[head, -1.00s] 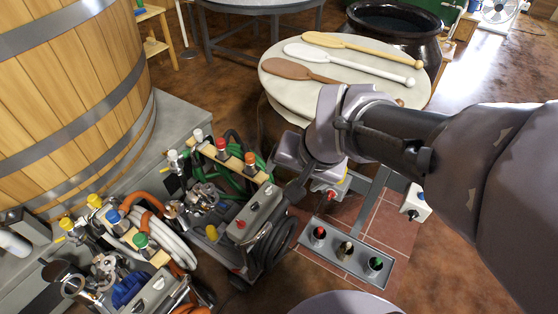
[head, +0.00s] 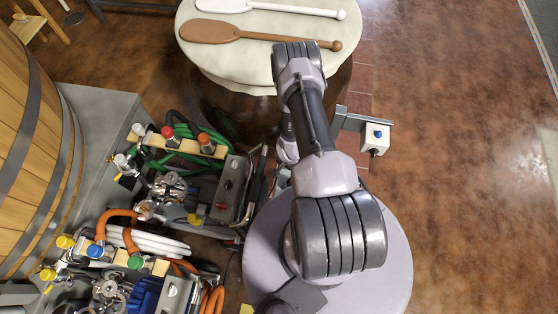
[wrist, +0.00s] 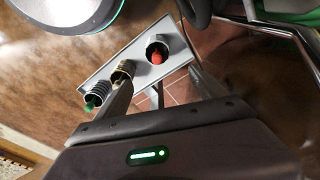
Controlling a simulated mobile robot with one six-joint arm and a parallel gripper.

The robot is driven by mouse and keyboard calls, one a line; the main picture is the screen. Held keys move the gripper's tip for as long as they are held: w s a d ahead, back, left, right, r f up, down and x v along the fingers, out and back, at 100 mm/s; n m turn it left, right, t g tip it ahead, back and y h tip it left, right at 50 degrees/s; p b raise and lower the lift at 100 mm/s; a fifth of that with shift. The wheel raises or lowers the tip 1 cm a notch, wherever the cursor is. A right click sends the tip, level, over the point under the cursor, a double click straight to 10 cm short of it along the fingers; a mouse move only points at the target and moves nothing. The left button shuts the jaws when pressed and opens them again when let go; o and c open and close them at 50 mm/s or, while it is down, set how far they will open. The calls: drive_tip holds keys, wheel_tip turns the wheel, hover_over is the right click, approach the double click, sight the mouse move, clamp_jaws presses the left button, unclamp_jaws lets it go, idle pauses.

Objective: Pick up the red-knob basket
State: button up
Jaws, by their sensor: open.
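In the wrist view the red-knob basket (wrist: 156,56) sits in one hole of a grey plate (wrist: 102,74), with the red knob showing in the dark opening. The other holes hold a brass-coloured item (wrist: 121,72) in the middle and a green-knob basket (wrist: 95,97) at the lower left. My gripper (wrist: 160,77) is open, its two fingers apart and empty in front of the plate. The left finger overlaps the middle item in the picture; I cannot tell if they touch.
In the head view hose carts (head: 222,190) stand left of my arm, near a wooden barrel (head: 18,140). A round table (head: 225,70) with paddles (head: 215,32) is beyond the arm. A white box with a blue button (head: 376,138) is to the right. Open brown floor (head: 460,200) lies further right.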

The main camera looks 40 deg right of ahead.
drive_tip(key=f+b, duration=0.1)
drive_tip(key=f, duration=0.3)
drive_tip(key=f+b, duration=0.2)
drive_tip(key=f, duration=0.1)
drive_tip(key=s+d+f+b, duration=0.1)
drive_tip(key=f+b, duration=0.1)
drive_tip(key=f, duration=0.2)
drive_tip(key=shift+f, duration=0.3)
drive_tip(key=f+b, duration=0.2)
drive_tip(key=f, duration=0.1)
drive_tip(key=f+b, duration=0.2)
drive_tip(key=shift+w+f, duration=0.15)
drive_tip(key=shift+w, duration=0.2)
drive_tip(key=shift+r, duration=0.2)
drive_tip(key=c, duration=1.5)
